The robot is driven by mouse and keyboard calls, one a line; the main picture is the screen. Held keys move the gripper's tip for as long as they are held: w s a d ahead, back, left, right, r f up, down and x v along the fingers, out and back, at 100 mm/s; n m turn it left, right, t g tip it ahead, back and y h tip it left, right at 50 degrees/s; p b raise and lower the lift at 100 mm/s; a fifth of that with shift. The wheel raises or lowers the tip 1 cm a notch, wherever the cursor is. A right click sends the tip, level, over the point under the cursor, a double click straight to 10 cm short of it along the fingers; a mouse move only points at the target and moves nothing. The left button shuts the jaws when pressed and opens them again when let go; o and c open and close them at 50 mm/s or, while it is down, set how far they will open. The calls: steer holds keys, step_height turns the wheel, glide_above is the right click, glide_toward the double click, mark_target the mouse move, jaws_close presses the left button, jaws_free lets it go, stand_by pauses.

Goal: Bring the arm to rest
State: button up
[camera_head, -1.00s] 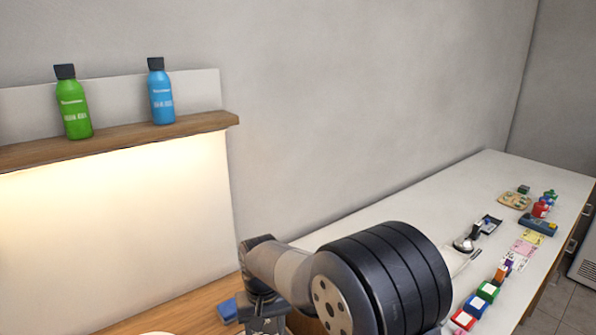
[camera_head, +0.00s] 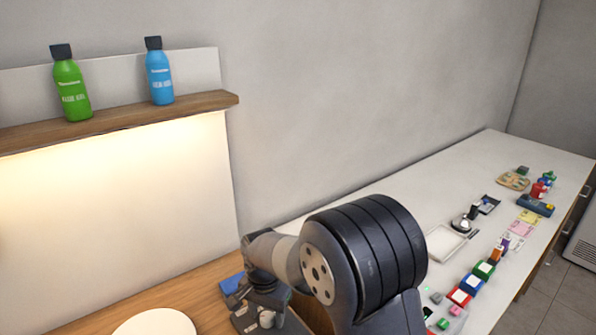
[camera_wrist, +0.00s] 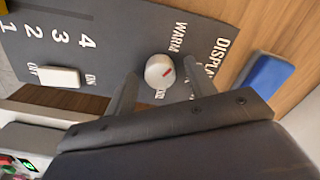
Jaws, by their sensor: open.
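My arm rises from the bottom of the head view, bent at a thick dark joint. My gripper (camera_head: 246,294) points down over a dark control panel (camera_head: 246,322) on the wooden counter. In the wrist view the panel (camera_wrist: 110,45) carries the words WARM and DISPLAY, the numbers 1 to 4 and a switch marked ON and OFF. Whether the fingers touch the knob I cannot tell. A white rocker switch (camera_wrist: 60,77) sits at the left.
A blue object (camera_wrist: 268,84) lies beside the panel. A white round plate (camera_head: 155,323) is at the bottom left. A shelf (camera_head: 120,118) holds a green bottle (camera_head: 71,88) and a blue bottle (camera_head: 159,76). The white counter (camera_head: 400,200) at right carries several small boxes and a tray.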

steer(key=m, duration=0.3)
steer(key=shift+m+p, duration=0.3)
steer(key=shift+m, duration=0.1)
step_height(320, 180, up, 11)
steer(key=shift+b, duration=0.45)
steer(key=shift+d+f, duration=0.1)
steer(key=shift+f, duration=0.1)
